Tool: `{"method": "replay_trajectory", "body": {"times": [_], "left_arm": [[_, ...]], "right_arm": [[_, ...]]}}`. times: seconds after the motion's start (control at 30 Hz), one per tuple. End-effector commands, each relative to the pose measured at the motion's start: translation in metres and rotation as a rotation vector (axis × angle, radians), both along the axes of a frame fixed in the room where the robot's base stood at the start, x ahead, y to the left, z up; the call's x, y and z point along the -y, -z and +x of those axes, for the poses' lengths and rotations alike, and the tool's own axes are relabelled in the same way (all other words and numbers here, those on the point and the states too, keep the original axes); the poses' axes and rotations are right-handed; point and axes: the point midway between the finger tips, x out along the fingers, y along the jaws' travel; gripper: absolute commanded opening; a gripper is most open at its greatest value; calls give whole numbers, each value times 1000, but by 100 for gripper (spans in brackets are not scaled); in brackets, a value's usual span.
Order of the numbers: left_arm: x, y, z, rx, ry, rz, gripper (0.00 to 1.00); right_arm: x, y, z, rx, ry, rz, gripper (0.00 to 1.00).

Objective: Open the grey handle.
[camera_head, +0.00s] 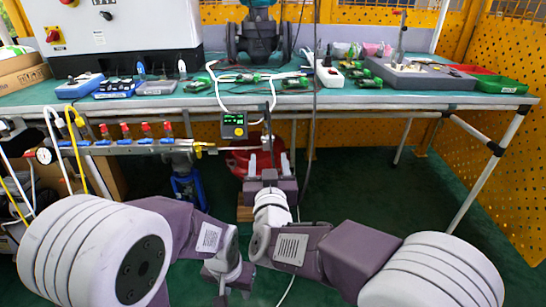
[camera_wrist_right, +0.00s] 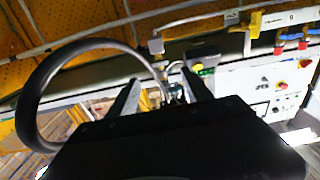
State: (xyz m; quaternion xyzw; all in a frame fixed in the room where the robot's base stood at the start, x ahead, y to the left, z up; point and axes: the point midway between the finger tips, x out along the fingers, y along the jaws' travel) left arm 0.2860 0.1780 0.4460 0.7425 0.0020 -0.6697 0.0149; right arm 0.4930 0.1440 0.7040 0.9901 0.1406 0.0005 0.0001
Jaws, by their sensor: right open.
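The pipe manifold (camera_head: 140,146) runs along the front of the bench at the left, with several red-topped valves. A small grey part, likely the grey handle (camera_head: 267,143), shows at its right end, but its shape is hard to make out. My right gripper (camera_head: 268,160) is open just in front of and below that end, its two fingers upright and apart. In the right wrist view its fingers (camera_wrist_right: 162,88) stand either side of a pale metal fitting (camera_wrist_right: 174,80); I cannot tell whether they touch it. My left gripper (camera_head: 232,287) hangs low at the bottom middle, its jaws unclear.
A green-screened box (camera_head: 233,126) hangs left of my right gripper, with white and black cables around it. The bench (camera_head: 330,98) edge is above. Tools and a grey tray (camera_head: 412,76) lie on top. The floor at right (camera_head: 385,190) is clear.

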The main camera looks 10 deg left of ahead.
Motion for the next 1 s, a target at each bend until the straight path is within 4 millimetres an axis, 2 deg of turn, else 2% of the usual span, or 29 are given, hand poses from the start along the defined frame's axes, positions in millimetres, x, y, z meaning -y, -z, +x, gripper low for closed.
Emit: {"method": "replay_trajectory", "body": {"times": [0.07, 0.2, 0.33, 0.5, 0.63, 0.87, 0.9, 1.0], "left_arm": [[0, -7, 0, 1, 0, 0, 36], [0, -31, 0, 1, 0, 0, 36], [0, -15, 0, 1, 0, 0, 36], [0, -4, 0, 0, 0, 0, 36], [0, -2, 0, 0, 0, 0, 36], [0, -3, 0, 0, 0, 0, 36], [0, -3, 0, 1, 0, 0, 36], [0, -3, 0, 1, 0, 0, 36]], "right_arm": [[0, -4, 4, -1, 2, -1, 58], [-5, -10, 25, -3, 5, -3, 58], [-13, 2, 53, 0, 5, 2, 58], [-21, 1, 78, 1, 3, 1, 58], [-23, -1, 87, -1, 3, 1, 58], [-23, -2, 88, -1, 2, 0, 58], [-23, -2, 88, -1, 2, 0, 55], [-23, -2, 88, -1, 2, 0, 28]]}}
